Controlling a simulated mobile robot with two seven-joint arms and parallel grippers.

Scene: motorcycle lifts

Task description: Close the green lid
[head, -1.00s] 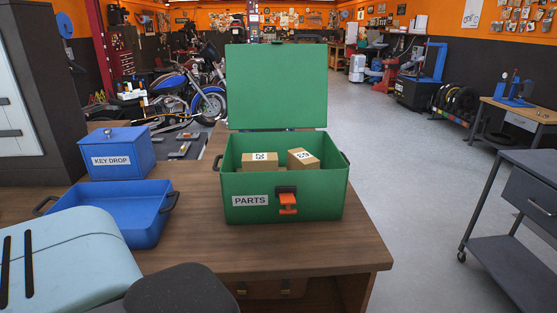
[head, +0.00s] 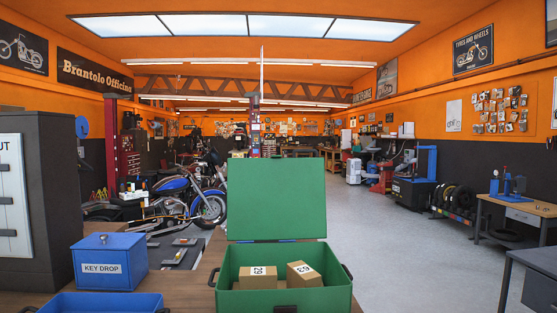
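The green lid (head: 277,198) stands upright, open, at the back of the green parts box (head: 328,300). The box is on the wooden table at the bottom middle of the head view, and its front is cut off by the lower edge. Two brown cartons with white number labels, a left one (head: 258,282) and a right one (head: 304,279), sit inside it. A black handle shows on each side of the box. Neither of my grippers is in view.
A blue key drop box (head: 110,266) and a blue tray (head: 92,304) stand left of the green box on the wooden table (head: 188,290). A grey cabinet (head: 50,200) is at the far left. A motorcycle (head: 180,196) stands behind. Open floor (head: 400,240) lies to the right.

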